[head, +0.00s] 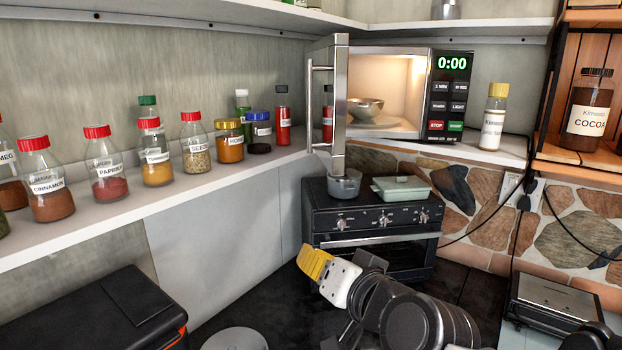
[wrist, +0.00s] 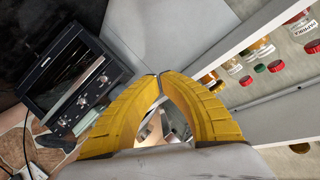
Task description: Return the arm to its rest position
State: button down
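My gripper (head: 314,263) is in the lower middle of the head view, in front of the small black oven and below the shelf level. Its yellow fingers point up and to the left. In the wrist view my gripper (wrist: 158,76) has its two fingertips together, with nothing held between them. The gap behind the tips shows only background. My arm reaches in from the bottom right of the head view, and the gripper appears clear of the things around it.
A microwave (head: 390,92) stands with its door (head: 340,105) open and a bowl (head: 364,109) inside. The black oven (head: 370,222) carries a grey pot (head: 344,184) and a pale green dish (head: 401,190). Several spice jars line the left shelf (head: 168,190). A black-and-orange box (head: 90,318) is lower left.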

jog(key=s+d+f+g+h+b, duration=0.2)
jog(key=d+f, duration=0.4)
jog(key=f, duration=0.3)
jog(key=s+d+f+n+g+h+b, duration=0.1)
jog(key=s+d+f+b, duration=0.3)
jog(key=f, duration=0.5)
jog(key=s+d+f+g+h+b, duration=0.3)
jog(key=s+d+f, duration=0.3)
jog(key=d+f, duration=0.3)
jog(key=shift+s+f+n+h+b, duration=0.35)
jog(key=shift+f+h+b, duration=0.1)
jog(key=shift+f+h, duration=0.15)
